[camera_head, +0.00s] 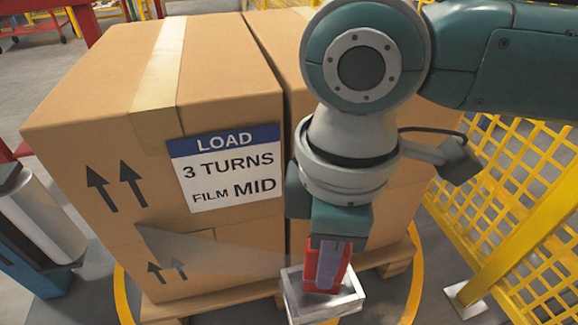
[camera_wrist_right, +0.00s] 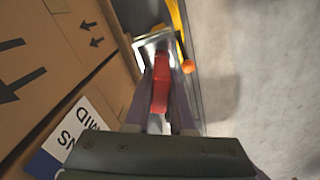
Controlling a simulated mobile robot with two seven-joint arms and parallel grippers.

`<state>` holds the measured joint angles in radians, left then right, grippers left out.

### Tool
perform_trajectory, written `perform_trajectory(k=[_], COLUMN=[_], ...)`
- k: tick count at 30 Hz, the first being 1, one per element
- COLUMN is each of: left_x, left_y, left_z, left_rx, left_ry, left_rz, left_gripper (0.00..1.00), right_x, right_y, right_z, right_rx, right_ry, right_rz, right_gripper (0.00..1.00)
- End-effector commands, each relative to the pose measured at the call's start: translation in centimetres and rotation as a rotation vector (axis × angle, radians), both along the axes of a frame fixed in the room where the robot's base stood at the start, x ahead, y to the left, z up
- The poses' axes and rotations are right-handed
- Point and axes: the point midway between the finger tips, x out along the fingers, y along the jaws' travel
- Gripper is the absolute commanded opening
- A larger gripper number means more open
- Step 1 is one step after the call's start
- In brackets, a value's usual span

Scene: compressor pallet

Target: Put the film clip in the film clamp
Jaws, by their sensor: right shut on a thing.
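My right gripper (camera_head: 327,268) is shut on the red film clip (camera_head: 338,280) and points down in front of the pallet load. In the right wrist view, the red clip (camera_wrist_right: 160,88) lies between the two fingers (camera_wrist_right: 160,105). A pale metal open-topped holder, which looks like the film clamp (camera_head: 350,302), is directly below the clip. It also shows beyond the clip in the wrist view (camera_wrist_right: 143,44). The clip's lower end overlaps the holder's opening in the head view; I cannot tell how far inside it is. My left gripper is not in view.
Cardboard boxes (camera_head: 90,85) with a load label (camera_head: 228,168) stand on a wooden pallet (camera_head: 240,300). Clear film crosses the front toward the holder. A film roll (camera_head: 42,215) stands at left. Yellow mesh fencing (camera_head: 520,210) stands at right. An orange knob (camera_wrist_right: 188,66) is beside the holder.

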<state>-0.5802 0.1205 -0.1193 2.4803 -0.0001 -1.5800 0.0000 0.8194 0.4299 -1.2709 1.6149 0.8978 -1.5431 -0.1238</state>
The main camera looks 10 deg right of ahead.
Motion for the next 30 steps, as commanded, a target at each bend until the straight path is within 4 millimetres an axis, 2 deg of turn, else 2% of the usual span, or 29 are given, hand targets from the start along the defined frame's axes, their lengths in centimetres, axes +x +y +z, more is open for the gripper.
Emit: perform_trajectory(k=[1,2,13,14,21,30], left_x=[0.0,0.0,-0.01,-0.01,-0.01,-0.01], left_y=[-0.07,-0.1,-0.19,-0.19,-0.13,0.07], left_z=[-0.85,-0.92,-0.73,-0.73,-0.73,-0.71], left_rx=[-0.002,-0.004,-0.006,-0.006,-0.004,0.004], left_ry=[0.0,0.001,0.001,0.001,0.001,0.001], left_rz=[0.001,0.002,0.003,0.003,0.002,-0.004], left_gripper=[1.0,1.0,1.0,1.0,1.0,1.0], right_x=[-0.04,-0.04,-0.02,-0.02,-0.01,0.02], right_y=[-0.01,0.01,0.0,-0.01,-0.02,-0.01], right_z=[-1.26,-1.5,-1.7,-1.74,-1.69,-1.44], right_rx=[-0.001,0.0,-0.001,-0.001,0.0,0.0], right_ry=[0.001,0.001,0.0,0.0,0.0,-0.001], right_rz=[0.0,0.001,0.001,0.001,0.001,0.001], right_gripper=[0.0,0.0,0.0,0.23,0.5,0.52])
